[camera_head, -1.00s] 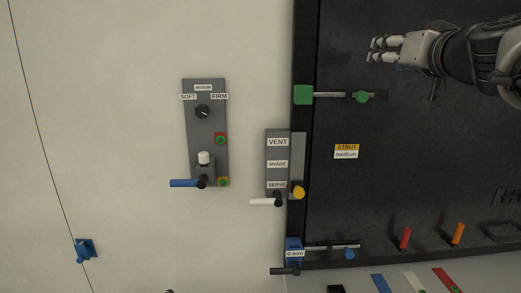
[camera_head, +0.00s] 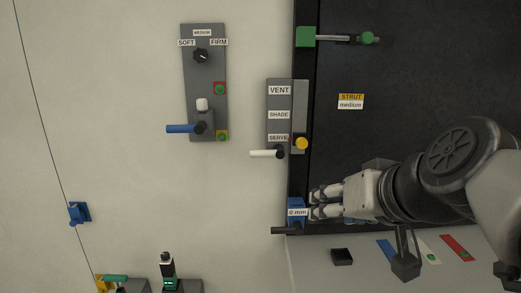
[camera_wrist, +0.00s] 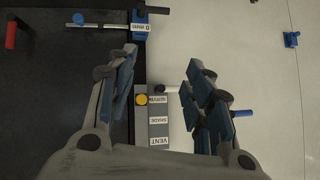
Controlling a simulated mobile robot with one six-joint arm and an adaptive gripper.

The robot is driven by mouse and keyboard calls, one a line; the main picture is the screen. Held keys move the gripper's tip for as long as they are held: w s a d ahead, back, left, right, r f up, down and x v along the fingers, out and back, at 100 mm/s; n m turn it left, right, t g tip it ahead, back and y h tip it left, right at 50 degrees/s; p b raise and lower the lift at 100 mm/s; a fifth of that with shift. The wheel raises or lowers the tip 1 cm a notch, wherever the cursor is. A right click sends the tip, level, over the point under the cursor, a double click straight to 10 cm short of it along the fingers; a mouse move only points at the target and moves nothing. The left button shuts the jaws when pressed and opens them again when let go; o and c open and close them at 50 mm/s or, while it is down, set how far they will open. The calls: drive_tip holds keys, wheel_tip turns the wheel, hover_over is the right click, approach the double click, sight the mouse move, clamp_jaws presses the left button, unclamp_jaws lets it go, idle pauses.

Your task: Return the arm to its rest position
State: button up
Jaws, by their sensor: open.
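My gripper (camera_head: 326,202) is at the lower middle of the head view, at the left end of my arm, which reaches in from the right. It is just right of the blue "0 mm" block (camera_head: 296,211) and overlaps its edge in the picture; I cannot tell if they touch. In the wrist view my gripper (camera_wrist: 163,75) has its two fingers wide apart, with nothing between the pads. Beyond the fingers lie the VENT/SHADE/SERVE panel (camera_wrist: 158,129) and its yellow knob (camera_wrist: 142,100). The blue block (camera_wrist: 140,30) shows past the left finger.
A grey panel (camera_head: 204,75) with a dial and blue lever (camera_head: 181,129) is on the pale wall. A green block with a rod (camera_head: 306,37) sits on the dark frame. Coloured strips, including a red one (camera_head: 457,247), lie below my arm. A red handle (camera_wrist: 11,33) is at the wrist view's left.

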drive_tip(key=s+f+g+h+b, duration=0.1)
drive_tip(key=s+f+b, duration=0.2)
drive_tip(key=s+f, duration=0.3)
drive_tip(key=s+f+g+b, duration=0.2)
drive_tip(key=s+f, duration=0.4)
drive_tip(key=f, duration=0.7)
drive_tip(key=s+d+f+g+h+b, duration=0.1)
drive_tip(key=s+f+b, duration=0.3)
drive_tip(key=f, duration=0.6)
drive_tip(key=s+g, duration=0.1)
drive_tip(key=s, duration=0.1)
drive_tip(key=shift+s+h, duration=0.3)
drive_tip(key=shift+s, duration=0.05)
drive_tip(key=shift+d, duration=0.1)
